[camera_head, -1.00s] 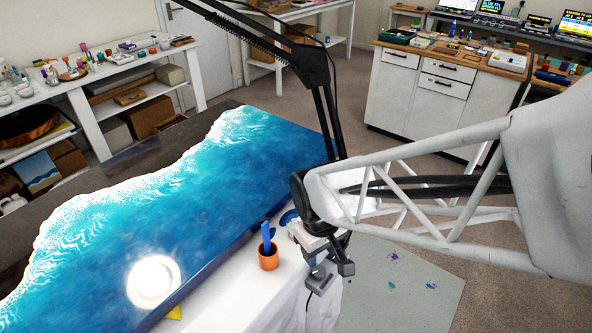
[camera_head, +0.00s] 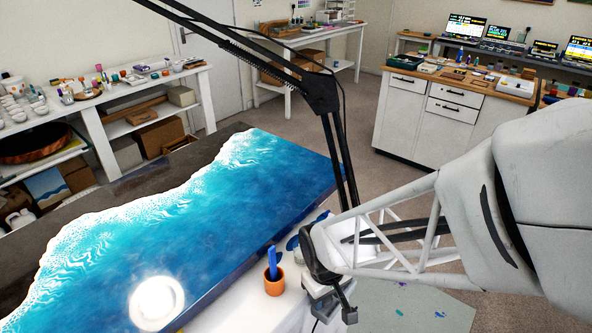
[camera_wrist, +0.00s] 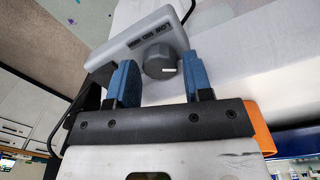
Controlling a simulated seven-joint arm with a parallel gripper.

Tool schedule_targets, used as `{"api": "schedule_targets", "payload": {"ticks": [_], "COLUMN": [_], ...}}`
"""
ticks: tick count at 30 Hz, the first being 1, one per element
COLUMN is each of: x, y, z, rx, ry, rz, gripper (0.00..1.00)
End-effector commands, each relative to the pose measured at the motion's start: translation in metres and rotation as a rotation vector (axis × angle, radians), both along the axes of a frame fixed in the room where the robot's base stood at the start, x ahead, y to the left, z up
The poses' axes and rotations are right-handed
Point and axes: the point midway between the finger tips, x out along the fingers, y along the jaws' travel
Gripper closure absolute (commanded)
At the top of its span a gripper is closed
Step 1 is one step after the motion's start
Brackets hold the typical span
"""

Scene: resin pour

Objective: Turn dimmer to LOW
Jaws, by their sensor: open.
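The dimmer is a grey box (camera_wrist: 145,42) with a round dark grey knob (camera_wrist: 158,61), seen close in the wrist view. Lettering including LOW and MID runs along the box beside the knob, and appears upside down. A white pointer line on the knob points right in the picture. My gripper (camera_wrist: 161,75) is open, with one blue finger on each side of the knob. Gaps show between the fingers and the knob; contact is not visible. In the head view my arm covers much of this area, and the knob cannot be made out.
The blue resin panel (camera_head: 215,215) fills the table to the left. A black lamp arm (camera_head: 320,95) rises just behind my wrist. A speckled mat (camera_head: 420,305) lies on the floor at right.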

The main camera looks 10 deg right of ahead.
Motion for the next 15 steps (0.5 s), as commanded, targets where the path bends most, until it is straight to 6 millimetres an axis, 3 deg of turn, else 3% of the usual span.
{"api": "schedule_targets", "payload": {"ticks": [13,15], "x": [0.0003,0.0003], "y": [-0.0003,-0.0003], "z": [-0.0084,-0.0084], "rx": [0.0,0.0], "ry": [-0.001,-0.001], "rz": [0.0,0.0], "gripper": [0.54,0.61]}}
